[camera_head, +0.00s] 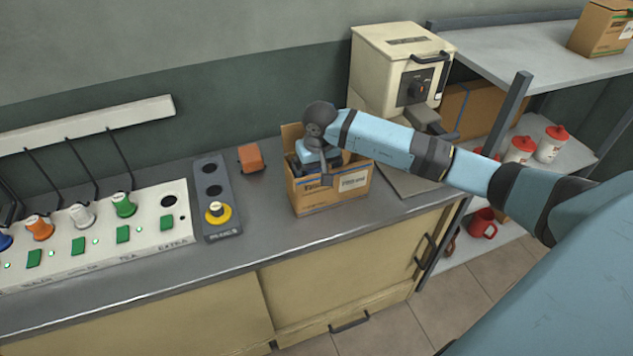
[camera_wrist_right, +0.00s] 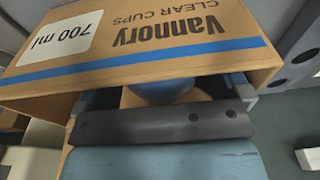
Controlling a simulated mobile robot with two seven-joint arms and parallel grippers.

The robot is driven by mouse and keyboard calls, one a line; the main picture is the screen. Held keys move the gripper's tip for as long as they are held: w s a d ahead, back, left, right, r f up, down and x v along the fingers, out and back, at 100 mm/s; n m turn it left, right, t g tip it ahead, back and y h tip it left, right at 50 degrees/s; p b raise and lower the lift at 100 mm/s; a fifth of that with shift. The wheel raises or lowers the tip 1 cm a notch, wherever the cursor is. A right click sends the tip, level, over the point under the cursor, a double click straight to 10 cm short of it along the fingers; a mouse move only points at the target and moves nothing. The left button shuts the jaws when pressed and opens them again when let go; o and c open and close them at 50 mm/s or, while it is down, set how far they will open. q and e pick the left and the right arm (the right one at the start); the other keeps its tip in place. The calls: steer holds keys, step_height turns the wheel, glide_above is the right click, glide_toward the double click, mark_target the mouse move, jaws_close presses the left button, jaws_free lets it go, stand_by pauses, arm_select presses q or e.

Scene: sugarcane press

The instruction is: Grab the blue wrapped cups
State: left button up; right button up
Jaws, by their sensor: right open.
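An open cardboard box (camera_head: 330,199) stands on the grey counter, and its printed wall reading "Vannory clear cups 700 ml" fills the top of the right wrist view (camera_wrist_right: 180,48). Something blue and rounded, apparently the blue wrapped cups (camera_wrist_right: 160,91), shows inside the box, partly covered by my gripper's dark bar. My right gripper (camera_head: 312,170) points down into the box opening. Its jaws are open, with a finger on either side of the blue thing; I cannot tell whether they touch it. My left gripper is not in view.
A cream machine (camera_head: 395,75) stands behind the box to the right. An orange block (camera_head: 250,158) lies near the wall. Shelves (camera_head: 540,60) stand at right.

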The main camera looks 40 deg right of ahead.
steer(key=c, duration=1.3)
steer(key=shift+c, duration=0.2)
steer(key=shift+r, duration=0.15)
